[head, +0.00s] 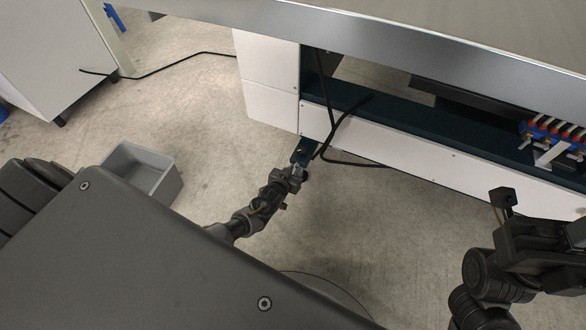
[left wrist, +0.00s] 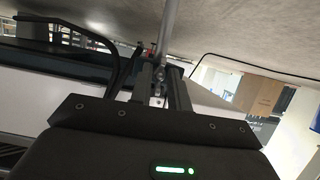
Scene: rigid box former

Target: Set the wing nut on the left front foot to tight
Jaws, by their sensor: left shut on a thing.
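The left front foot hangs under the machine's front left corner, and its metal rod (left wrist: 168,32) shows at the top of the left wrist view. My left gripper (head: 295,172) is low at this corner in the head view, just below a dark bracket (head: 303,151). In the left wrist view my left gripper (left wrist: 163,82) has its two fingers closed around the small metal wing nut (left wrist: 157,88) at the rod. The fingers hide much of the nut, and I cannot tell its angle. My right gripper is at the right edge of the head view; its fingertips cannot be made out.
A black cable (head: 340,130) hangs close to my left gripper. The white machine panel (head: 400,150) and metal top edge (head: 400,45) lie above. An open grey bin (head: 145,165) stands on the floor to the left. Coloured valves (head: 553,130) sit at the right.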

